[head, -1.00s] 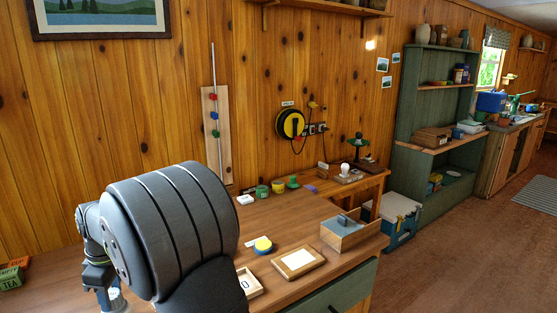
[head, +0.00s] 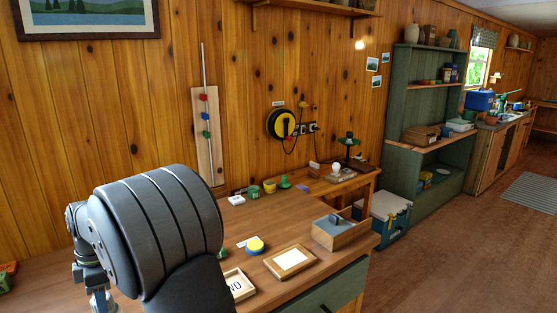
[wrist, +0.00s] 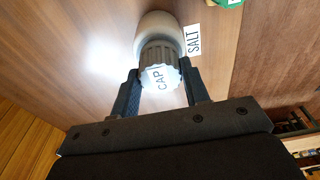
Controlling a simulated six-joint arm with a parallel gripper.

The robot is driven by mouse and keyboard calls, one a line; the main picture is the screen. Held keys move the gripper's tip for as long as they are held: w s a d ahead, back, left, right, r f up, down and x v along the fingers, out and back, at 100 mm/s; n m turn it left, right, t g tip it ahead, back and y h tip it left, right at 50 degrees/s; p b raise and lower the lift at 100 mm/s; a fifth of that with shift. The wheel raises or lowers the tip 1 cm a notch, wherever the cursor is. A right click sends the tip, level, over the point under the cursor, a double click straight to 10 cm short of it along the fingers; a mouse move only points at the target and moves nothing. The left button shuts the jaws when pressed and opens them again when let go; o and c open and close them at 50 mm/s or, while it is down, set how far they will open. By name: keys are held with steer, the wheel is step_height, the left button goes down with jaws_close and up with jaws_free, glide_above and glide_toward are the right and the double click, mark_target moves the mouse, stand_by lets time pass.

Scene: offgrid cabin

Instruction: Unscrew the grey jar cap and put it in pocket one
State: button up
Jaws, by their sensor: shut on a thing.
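The grey jar cap (wrist: 160,54) is ribbed and has a white top marked CAP (wrist: 160,77). My gripper (wrist: 158,82) is shut on the cap, one dark finger on each side.
Several small pots and a green knob (head: 284,182) stand by the wall. Bare desktop lies between.

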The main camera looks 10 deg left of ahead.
steer(key=shift+f+n, duration=0.1)
steer(key=shift+n, duration=0.7)
steer(key=shift+c, duration=0.5)
steer(key=shift+r, duration=0.75)
steer(key=shift+r, duration=1.05)
